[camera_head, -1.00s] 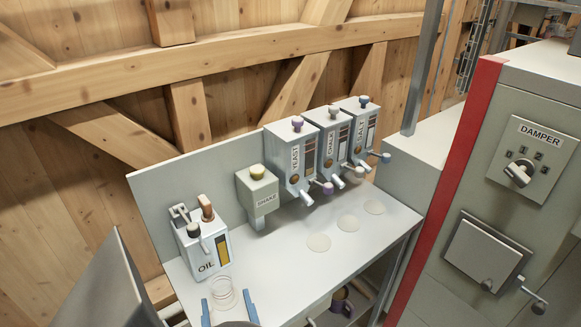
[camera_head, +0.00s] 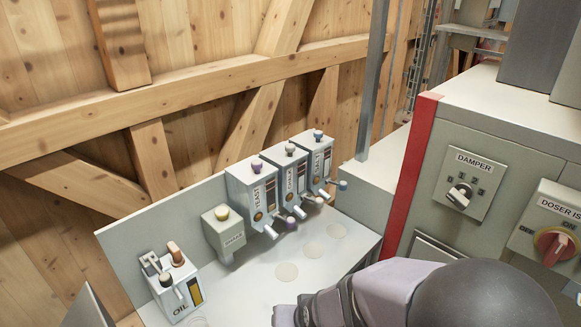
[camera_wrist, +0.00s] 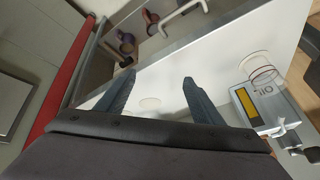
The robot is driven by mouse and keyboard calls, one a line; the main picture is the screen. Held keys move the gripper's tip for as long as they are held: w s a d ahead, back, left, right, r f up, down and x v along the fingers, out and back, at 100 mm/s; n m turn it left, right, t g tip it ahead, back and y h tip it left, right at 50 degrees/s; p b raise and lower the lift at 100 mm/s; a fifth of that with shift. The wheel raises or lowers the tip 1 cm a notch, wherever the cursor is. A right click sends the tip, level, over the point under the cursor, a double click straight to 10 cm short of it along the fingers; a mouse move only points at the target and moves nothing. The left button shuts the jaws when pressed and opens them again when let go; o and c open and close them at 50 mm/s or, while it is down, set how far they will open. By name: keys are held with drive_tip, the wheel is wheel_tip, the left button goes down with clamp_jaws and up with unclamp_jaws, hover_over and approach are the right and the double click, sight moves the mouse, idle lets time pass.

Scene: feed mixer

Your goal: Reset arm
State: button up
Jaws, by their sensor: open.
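My gripper (camera_wrist: 155,92) shows in the wrist view with its two blue-grey fingers apart and nothing between them. It is above the white bench (camera_wrist: 215,62). A clear glass jar (camera_wrist: 260,68) stands on the bench by the oil dispenser (camera_wrist: 262,103), to the right of the fingers and apart from them. In the head view my arm crosses the lower right and my fingers are out of frame. The oil dispenser also shows there at the lower left (camera_head: 172,288); only a faint trace of the jar shows below it.
The shake dispenser (camera_head: 224,235) and the yeast dispenser (camera_head: 252,200) stand along the back panel with two similar dispensers. Round pads mark the bench. The damper panel (camera_head: 462,185) and a red dosing switch (camera_head: 554,245) are on the cabinet at right. Cups (camera_wrist: 127,42) sit below the bench edge.

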drive_tip(key=s+d+r+g+h+p, duration=0.1)
drive_tip(key=s+d+r+g, duration=0.1)
drive_tip(key=s+d, duration=0.3)
drive_tip(key=s+d+r+g+h+p, duration=0.1)
drive_tip(key=s+d+r+g, duration=0.2)
drive_tip(key=s+d, duration=0.3)
drive_tip(key=d, duration=0.3)
drive_tip(key=shift+m, duration=0.3)
drive_tip(key=shift+a, duration=0.1)
